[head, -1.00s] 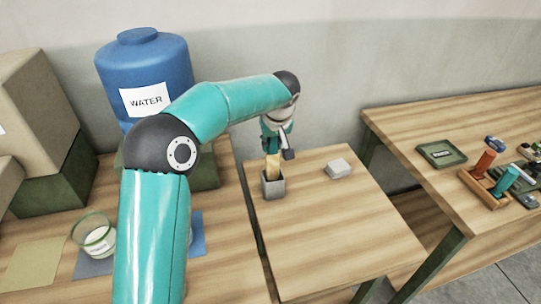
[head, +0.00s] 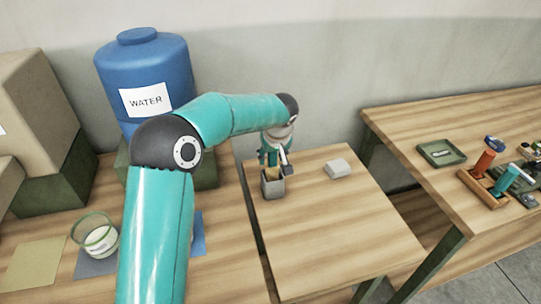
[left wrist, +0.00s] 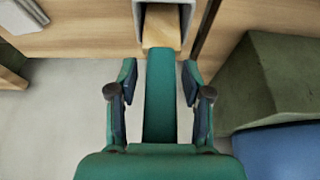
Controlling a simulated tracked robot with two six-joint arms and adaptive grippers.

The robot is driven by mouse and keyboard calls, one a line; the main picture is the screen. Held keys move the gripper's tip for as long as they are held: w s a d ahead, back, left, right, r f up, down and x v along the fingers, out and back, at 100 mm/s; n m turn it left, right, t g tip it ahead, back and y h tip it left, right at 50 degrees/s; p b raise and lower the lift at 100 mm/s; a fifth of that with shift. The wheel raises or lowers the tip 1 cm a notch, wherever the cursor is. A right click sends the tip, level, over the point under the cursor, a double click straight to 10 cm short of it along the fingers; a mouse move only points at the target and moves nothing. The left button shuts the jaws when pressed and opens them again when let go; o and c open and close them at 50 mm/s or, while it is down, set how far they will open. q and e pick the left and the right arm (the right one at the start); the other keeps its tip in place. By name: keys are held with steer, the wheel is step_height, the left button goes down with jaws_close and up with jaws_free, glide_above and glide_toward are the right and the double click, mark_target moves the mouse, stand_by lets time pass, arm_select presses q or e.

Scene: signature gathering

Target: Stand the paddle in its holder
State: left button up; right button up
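The paddle (left wrist: 161,95) has a green part and a tan wooden part (left wrist: 162,27). Its tan end is inside the grey box-shaped holder (head: 273,188) on the middle table; the holder also shows in the left wrist view (left wrist: 138,18). The paddle looks upright. My left gripper (head: 271,160) is just above the holder. In the left wrist view my left gripper (left wrist: 160,90) is open, its fingers on either side of the green part with gaps. The holder's inside is mostly hidden. My right gripper is not in view.
A small grey block (head: 338,168) lies on the middle table (head: 330,230). A blue water barrel (head: 147,75) and cardboard boxes (head: 40,100) stand at the left. A glass jar (head: 97,238) is front left. The right table holds a green tray (head: 441,153) and a wooden rack (head: 484,190).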

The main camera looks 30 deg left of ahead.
arm_select(q)
steer(key=shift+r, duration=0.35)
steer(key=b+v, duration=0.1)
steer(key=v, duration=1)
steer(key=shift+d+r, duration=0.2)
steer(key=shift+s, duration=0.2)
